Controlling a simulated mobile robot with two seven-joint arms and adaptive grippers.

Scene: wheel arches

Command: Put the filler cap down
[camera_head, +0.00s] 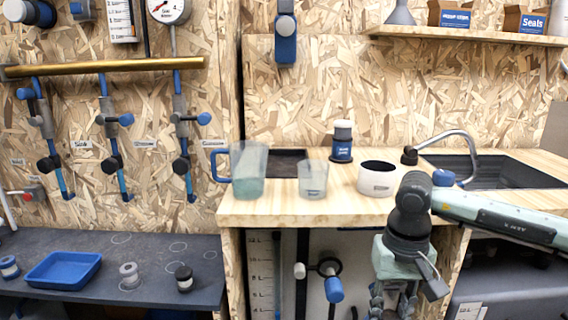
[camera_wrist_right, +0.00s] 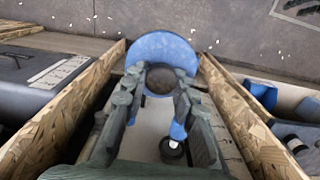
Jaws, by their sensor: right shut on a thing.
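My right gripper (camera_head: 392,310) points down in front of the wooden counter, its fingertips cut off by the bottom edge of the head view. In the right wrist view my right gripper (camera_wrist_right: 159,80) is shut on the filler cap (camera_wrist_right: 163,46), which appears as a blue disc with a dark round middle between the fingertips. The cap does not show in the head view. My left gripper is not in view.
A blue-handled jug (camera_head: 249,172), a clear beaker (camera_head: 313,180) and a white pot (camera_head: 377,179) stand on the counter (camera_head: 270,210). A sink (camera_head: 490,172) is at right. A dark bench (camera_head: 120,250) at left carries a blue tray (camera_head: 63,270) and small round parts.

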